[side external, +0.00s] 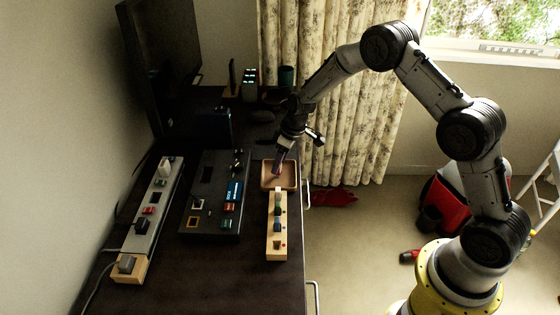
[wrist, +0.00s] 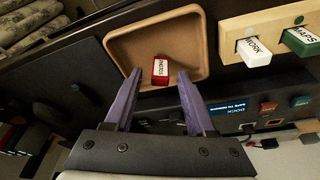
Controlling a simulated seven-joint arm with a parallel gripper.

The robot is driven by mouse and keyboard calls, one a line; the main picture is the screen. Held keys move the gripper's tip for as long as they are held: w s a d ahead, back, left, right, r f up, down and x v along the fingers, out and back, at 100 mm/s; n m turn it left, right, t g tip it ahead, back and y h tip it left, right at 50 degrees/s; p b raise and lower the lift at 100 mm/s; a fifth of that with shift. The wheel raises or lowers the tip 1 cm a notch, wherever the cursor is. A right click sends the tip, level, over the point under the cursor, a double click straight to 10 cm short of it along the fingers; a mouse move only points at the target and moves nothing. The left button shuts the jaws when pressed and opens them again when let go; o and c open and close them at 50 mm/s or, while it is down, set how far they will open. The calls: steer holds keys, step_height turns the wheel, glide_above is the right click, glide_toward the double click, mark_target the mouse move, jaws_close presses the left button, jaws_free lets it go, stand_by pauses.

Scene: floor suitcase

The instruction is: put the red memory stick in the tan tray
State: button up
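The red memory stick (wrist: 160,72), with a white label that seems to read PHOTOS, is inside the tan tray (wrist: 198,37) in the wrist view, near the wall closest to my gripper. My gripper (wrist: 160,76) is open, with its purple fingers apart on either side of the stick and a gap to each. In the side view the tan tray (side external: 293,176) sits at the right edge of the dark desk, and my gripper (side external: 278,172) reaches down over it. The stick is mostly hidden there by the fingers.
A wooden strip (side external: 277,247) holding several sticks stands right in front of the tray. A black dock (side external: 205,215) with coloured sticks lies to the left, and a grey power strip (side external: 152,208) beyond it. A monitor (side external: 160,60) stands at the back left. The front desk surface is clear.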

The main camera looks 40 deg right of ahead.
steer(key=s+a+v, duration=0.1)
steer(key=s+v, duration=0.1)
steer(key=v, duration=0.9)
steer(key=s+a+f+v, duration=0.1)
steer(key=s+v, duration=0.1)
steer(key=v, duration=1)
steer(key=s+a+r+m+t, duration=0.1)
steer(key=s+r, duration=0.1)
steer(key=s, duration=0.7)
steer(key=s+r+m, duration=0.2)
steer(key=s, duration=0.7)
steer(key=s+a+r+m+t+h, duration=0.1)
steer(key=s, duration=0.8)
steer(key=shift+s+a+r+t, duration=0.3)
steer(key=shift+s+a+r, duration=0.05)
steer(key=shift+s+r, duration=0.05)
